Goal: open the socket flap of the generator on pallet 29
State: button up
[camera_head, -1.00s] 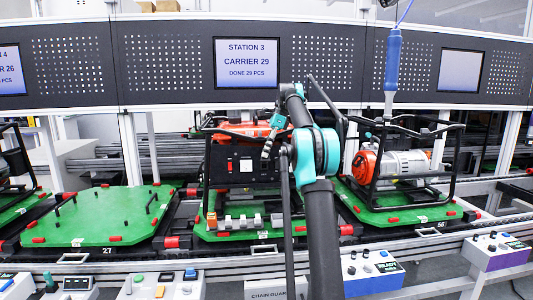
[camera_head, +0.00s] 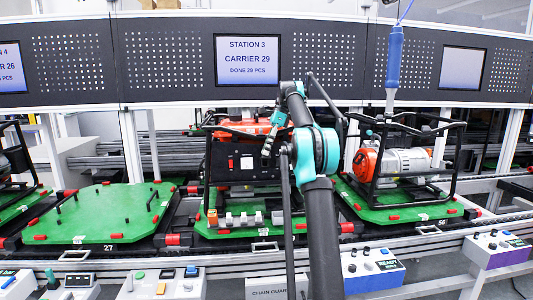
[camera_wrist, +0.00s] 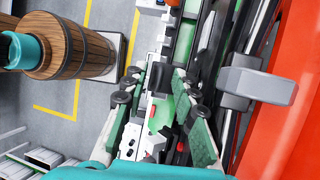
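The generator (camera_head: 222,163) stands on the green pallet (camera_head: 250,234) below the screen reading Carrier 29. It has a red top, a black frame and a dark front panel with small white and red parts. I cannot make out the socket flap; my arm covers the panel's right side. My gripper (camera_head: 268,147) is in front of the panel's upper right. In the wrist view my gripper (camera_wrist: 158,100) is open, its green-padded fingers apart with nothing between them. A grey block-like part (camera_wrist: 258,86) lies to their right, before a large red surface (camera_wrist: 298,130).
Another generator with an orange end (camera_head: 400,162) stands on the pallet to the right. An empty green pallet (camera_head: 95,214) marked 27 is on the left. A blue tool (camera_head: 393,60) hangs at the right. Control boxes (camera_head: 160,285) line the front. A wooden barrel (camera_wrist: 75,45) shows in the wrist view.

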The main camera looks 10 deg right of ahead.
jog(key=shift+s+f+n+t, duration=0.25)
jog(key=shift+s+t, duration=0.2)
jog(key=shift+t, duration=0.45)
jog(key=shift+s+f+n+t, duration=0.2)
jog(key=shift+s+t, duration=0.25)
jog(key=shift+t, duration=0.45)
notch_tip(320, 180, down, 6)
jog(key=s+f+n+t, duration=0.1)
jog(key=n+t, duration=0.2)
jog(key=t, duration=1)
jog(key=r+v, duration=0.1)
jog(key=v, duration=1.7)
jog(key=s+a+f+n+g+y, duration=0.1)
jog(key=s+a+f+n+y, duration=0.2)
jog(key=a+f+n, duration=0.5)
jog(key=shift+a+f+y, duration=0.8)
jog(key=shift+a+f, duration=1.4)
jog(key=shift+f, duration=1.8)
jog(key=shift+c, duration=0.4)
